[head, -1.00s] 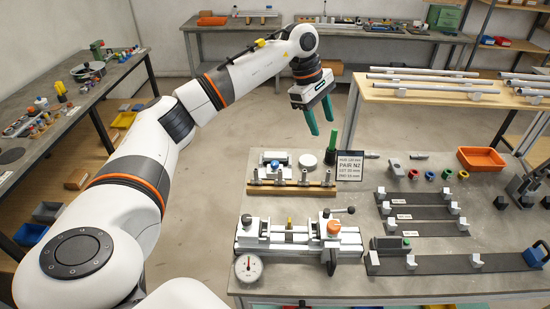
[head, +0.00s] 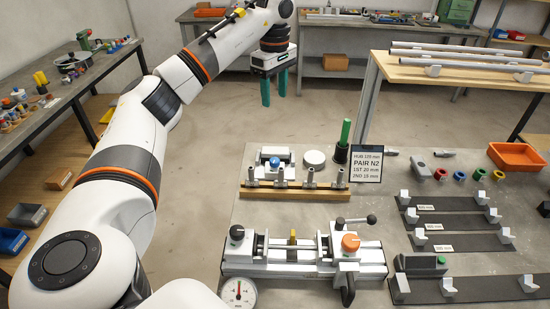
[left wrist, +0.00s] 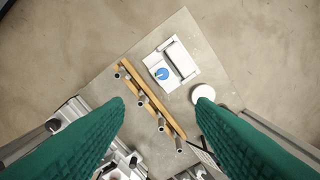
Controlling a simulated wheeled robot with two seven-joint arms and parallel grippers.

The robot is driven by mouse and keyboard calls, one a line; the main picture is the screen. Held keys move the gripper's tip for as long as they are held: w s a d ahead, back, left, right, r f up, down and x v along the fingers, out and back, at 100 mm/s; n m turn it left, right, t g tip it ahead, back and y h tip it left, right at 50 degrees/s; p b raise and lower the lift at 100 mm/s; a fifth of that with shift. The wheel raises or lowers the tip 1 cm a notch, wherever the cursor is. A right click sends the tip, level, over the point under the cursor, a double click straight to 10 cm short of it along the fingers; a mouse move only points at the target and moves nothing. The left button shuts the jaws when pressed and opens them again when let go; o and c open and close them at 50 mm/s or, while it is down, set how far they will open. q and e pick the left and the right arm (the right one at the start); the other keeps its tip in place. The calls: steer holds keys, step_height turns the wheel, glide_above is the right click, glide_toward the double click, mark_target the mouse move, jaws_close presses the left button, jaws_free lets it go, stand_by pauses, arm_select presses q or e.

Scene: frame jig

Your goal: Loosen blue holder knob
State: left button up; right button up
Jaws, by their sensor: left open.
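The blue knob (head: 274,162) sits on a small white holder (head: 256,170) at the back left of the grey bench, behind a wooden rail (head: 290,191) with several grey pegs. In the left wrist view the knob (left wrist: 161,73) is a blue disc on the white holder (left wrist: 181,62). My left gripper (head: 274,90) hangs with its green fingers pointing down, open and empty. It is apart from the knob and appears beyond the bench's back edge in the head view. My right gripper is not in view.
A white disc (head: 315,158), a green upright post (head: 344,138) and a sign (head: 367,164) stand right of the holder. A clamp fixture with an orange knob (head: 350,242) and a dial gauge (head: 239,292) lie in front. Open floor (head: 225,125) lies behind the bench.

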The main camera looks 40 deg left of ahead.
arm_select(q)
steer(key=b, duration=0.8)
glide_above(275, 160)
step_height(275, 160, down, 10)
step_height(275, 160, down, 11)
steer(key=shift+s+r, duration=0.1)
steer(key=shift+r, duration=0.05)
steer(key=shift+f, duration=0.5)
steer(key=c, duration=1)
steer(key=shift+p, duration=0.3)
